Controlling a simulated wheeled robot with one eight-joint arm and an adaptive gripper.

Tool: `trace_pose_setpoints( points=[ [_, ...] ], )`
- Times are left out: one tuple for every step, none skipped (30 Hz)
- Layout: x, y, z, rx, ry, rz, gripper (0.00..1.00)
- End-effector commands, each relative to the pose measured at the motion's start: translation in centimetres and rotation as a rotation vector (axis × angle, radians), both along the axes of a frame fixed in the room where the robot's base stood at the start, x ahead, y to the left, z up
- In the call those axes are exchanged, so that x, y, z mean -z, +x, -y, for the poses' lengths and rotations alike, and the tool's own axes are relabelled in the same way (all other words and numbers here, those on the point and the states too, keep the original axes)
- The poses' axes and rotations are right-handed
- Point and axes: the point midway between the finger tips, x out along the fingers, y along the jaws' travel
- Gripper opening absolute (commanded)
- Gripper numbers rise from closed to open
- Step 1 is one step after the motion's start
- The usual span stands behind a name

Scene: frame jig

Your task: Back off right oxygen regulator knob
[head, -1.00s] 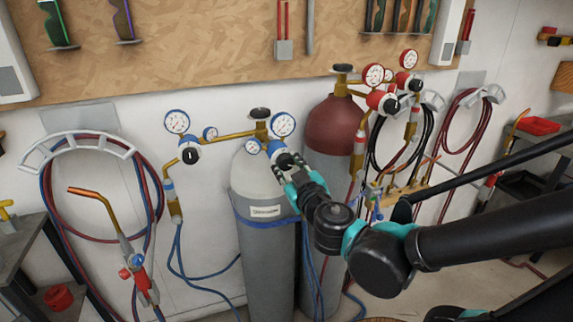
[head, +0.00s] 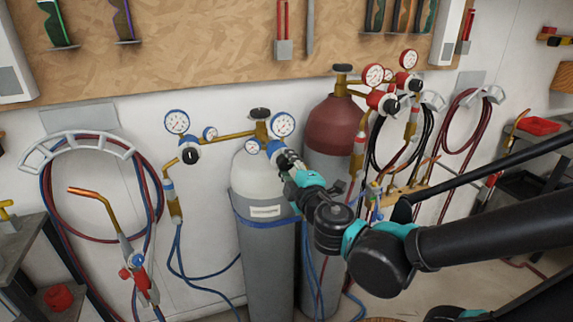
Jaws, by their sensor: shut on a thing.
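The grey oxygen cylinder (head: 265,200) stands upright with a brass valve and a blue regulator on each side. The right oxygen regulator (head: 274,148) has two blue-rimmed gauges, a larger one (head: 283,124) and a smaller one below left. My gripper (head: 286,162) is at the front of this regulator, shut on its knob.
Blue hoses hang below the left regulator. A hose rack (head: 75,142) and a torch (head: 140,275) are at left.

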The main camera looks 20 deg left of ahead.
Motion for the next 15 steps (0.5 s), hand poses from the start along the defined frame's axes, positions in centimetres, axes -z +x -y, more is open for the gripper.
trace_pose_setpoints(
  points=[
    [0.01,-0.02,-0.01,-0.001,-0.035,0.025,0.06],
    [0.01,-0.02,-0.01,-0.001,-0.057,0.042,0.06],
    [0.01,-0.02,-0.01,-0.001,-0.089,0.065,0.06],
    [0.01,-0.04,-0.02,-0.001,-0.112,0.081,0.06],
    [0.01,-0.04,-0.02,-0.001,-0.134,0.098,0.06],
    [0.02,-0.04,-0.02,-0.001,-0.166,0.121,0.06],
    [0.02,-0.04,-0.02,-0.001,-0.188,0.137,0.06],
    [0.02,-0.04,-0.02,-0.001,-0.211,0.154,0.06],
    [0.02,-0.04,-0.02,-0.001,-0.243,0.176,0.06],
    [0.02,-0.04,-0.02,-0.001,-0.265,0.193,0.06],
    [0.02,-0.04,-0.02,-0.001,-0.288,0.209,0.06],
    [0.02,-0.04,-0.02,-0.001,-0.319,0.232,0.06],
    [0.02,-0.04,-0.02,-0.001,-0.341,0.248,0.06],
    [0.02,-0.04,-0.02,-0.001,-0.362,0.263,0.06],
    [0.03,-0.05,-0.01,-0.001,-0.392,0.285,0.06]
  ],
)
